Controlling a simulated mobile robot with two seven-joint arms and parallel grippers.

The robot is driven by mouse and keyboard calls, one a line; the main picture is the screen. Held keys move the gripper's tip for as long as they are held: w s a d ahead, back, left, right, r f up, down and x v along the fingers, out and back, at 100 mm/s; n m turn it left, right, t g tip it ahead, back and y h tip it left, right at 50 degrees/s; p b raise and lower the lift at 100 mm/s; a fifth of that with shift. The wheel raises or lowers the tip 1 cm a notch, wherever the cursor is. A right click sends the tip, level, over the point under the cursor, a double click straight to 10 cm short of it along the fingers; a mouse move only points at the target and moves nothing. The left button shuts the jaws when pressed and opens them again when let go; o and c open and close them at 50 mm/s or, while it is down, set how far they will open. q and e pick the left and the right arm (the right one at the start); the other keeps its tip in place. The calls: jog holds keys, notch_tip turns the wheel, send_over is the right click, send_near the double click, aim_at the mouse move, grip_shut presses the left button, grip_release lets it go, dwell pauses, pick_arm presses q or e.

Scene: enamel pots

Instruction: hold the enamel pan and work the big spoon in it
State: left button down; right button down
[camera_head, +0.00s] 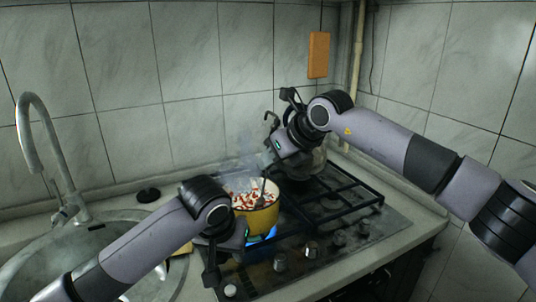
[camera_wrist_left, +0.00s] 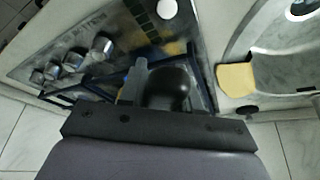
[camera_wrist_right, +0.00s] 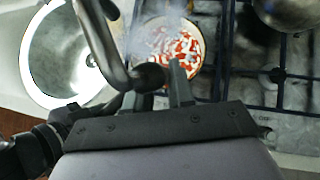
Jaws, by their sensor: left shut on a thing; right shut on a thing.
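The yellow enamel pan (camera_head: 264,220) stands on the lit front-left burner, full of red and white food. The food also shows in the right wrist view (camera_wrist_right: 172,52). My left gripper (camera_head: 239,236) is at the pan's near left side, shut on its dark handle, whose rounded end shows in the left wrist view (camera_wrist_left: 168,86). My right gripper (camera_head: 273,160) is above the pan, shut on the big spoon's dark, hooked handle (camera_wrist_right: 103,38). The spoon (camera_head: 262,194) reaches down into the food; its bowl is hidden. The fingertips are mostly hidden in the head view.
A blue flame (camera_head: 262,237) burns under the pan and steam rises from it. A metal pot (camera_head: 318,166) stands behind on the hob. Black grates (camera_head: 345,205) and knobs (camera_head: 311,248) lie to the right. A sink with a tap (camera_head: 40,150) is at left.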

jog(key=shift+w+d, duration=1.2)
jog(key=shift+w, duration=0.55)
jog(key=w+a, duration=0.2)
jog(key=a, duration=0.4)
jog(key=shift+a, duration=0.35)
jog(key=shift+s+r, duration=0.15)
jog(key=shift+r, duration=0.05)
jog(key=shift+s+d+f, duration=0.1)
jog(key=shift+s+d, duration=1)
jog(key=shift+s, duration=0.3)
jog(key=shift+s+d+f, duration=0.1)
jog(key=shift+s+d, duration=1)
jog(key=shift+s, duration=0.25)
jog(key=shift+w, duration=0.1)
